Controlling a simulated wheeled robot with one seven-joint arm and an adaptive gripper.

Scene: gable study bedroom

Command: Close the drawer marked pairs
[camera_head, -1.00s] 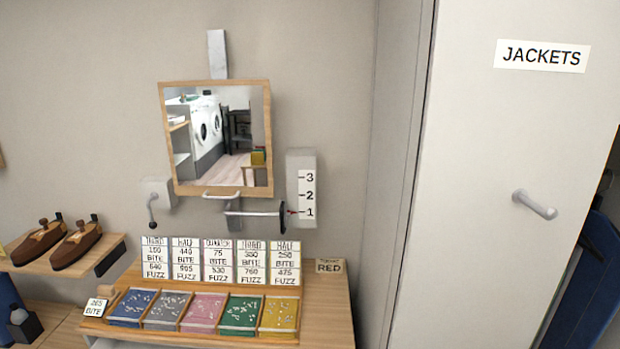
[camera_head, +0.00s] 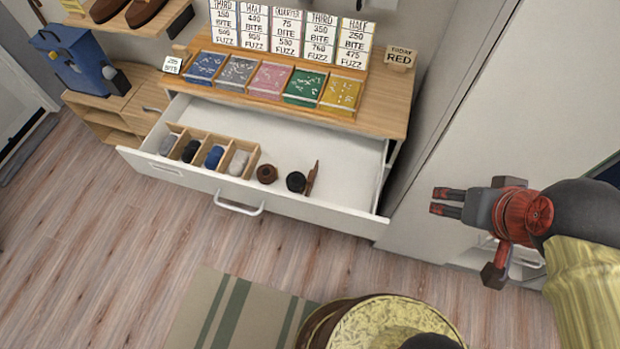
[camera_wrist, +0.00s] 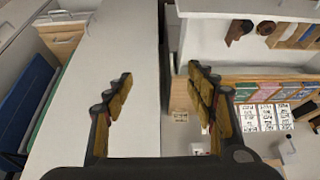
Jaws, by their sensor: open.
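A wide white drawer (camera_head: 300,214) stands pulled out under the wooden counter in the head view. Its front has a bar handle (camera_head: 239,204) and a small label plate (camera_head: 166,168) too small to read. Inside are a wooden divider (camera_head: 232,150) with several rolled items, a brown roll (camera_head: 267,174), a black roll (camera_head: 295,181) and a brown thin piece (camera_head: 312,179). The drawer's interior also shows in the wrist view (camera_wrist: 215,48), upper right. My gripper (camera_head: 464,236) is open and empty, right of the drawer and apart from it; its spread fingers show in the wrist view (camera_wrist: 160,80).
The counter (camera_head: 385,112) above carries cards, coloured trays and a RED sign (camera_head: 398,60). A pale tall cabinet (camera_head: 520,110) stands to the right. A round yellow-topped stool (camera_head: 385,325) and striped rug (camera_head: 235,315) lie in front. The wood floor left of them is clear.

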